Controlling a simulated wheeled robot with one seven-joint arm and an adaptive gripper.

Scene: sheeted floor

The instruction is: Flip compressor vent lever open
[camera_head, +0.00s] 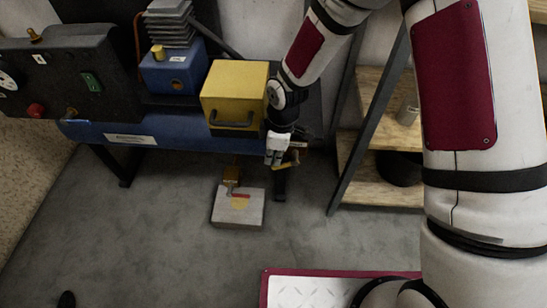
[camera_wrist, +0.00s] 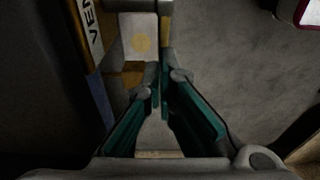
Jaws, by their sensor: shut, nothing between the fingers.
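The compressor has a blue tank (camera_head: 190,137) with a yellow box (camera_head: 236,88) on top. A small vent label (camera_head: 298,144) sits at the tank's right end, and its letters show in the wrist view (camera_wrist: 92,30). A brass lever-like part (camera_head: 290,161) is just below the label, partly hidden by my gripper; whether it is the vent lever in its open or shut position is unclear. My gripper (camera_head: 275,160) points down beside the tank's right end, close to this part. Its fingers are together and empty in the wrist view (camera_wrist: 163,62); contact cannot be told.
A brass drain fitting with a red handle hangs under the tank above a grey block (camera_head: 238,220) on the floor. A black control panel (camera_head: 75,75) stands left. A shelf (camera_head: 375,185) is close on the right.

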